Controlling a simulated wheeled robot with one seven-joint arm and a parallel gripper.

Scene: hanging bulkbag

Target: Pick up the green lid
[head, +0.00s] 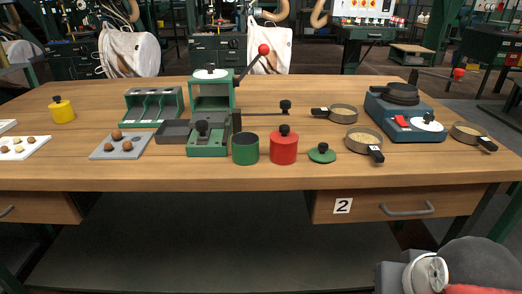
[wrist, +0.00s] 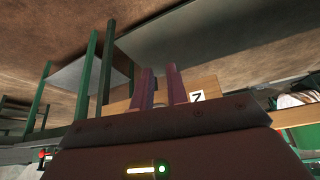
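The green lid (head: 321,154) lies flat on the wooden workbench, with a dark round knob on top. It is right of the red lidded canister (head: 284,147) and left of a round pan with a black handle. An open green canister (head: 245,149) stands left of the red one. My gripper (wrist: 161,87) shows in the wrist view with a gap between its two fingers and nothing between them. The wrist view faces the bench's drawer front from below, and the lid is not in it. In the head view only part of my arm shows at the lower right; the fingers are hidden.
The workbench (head: 270,177) has a clear front strip. Round sieve-like pans (head: 364,141) stand right of the lid, near a blue-grey device (head: 405,118). A green press (head: 211,95) with a red-knobbed lever stands behind left. A drawer labelled 2 (head: 400,205) is under the right side.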

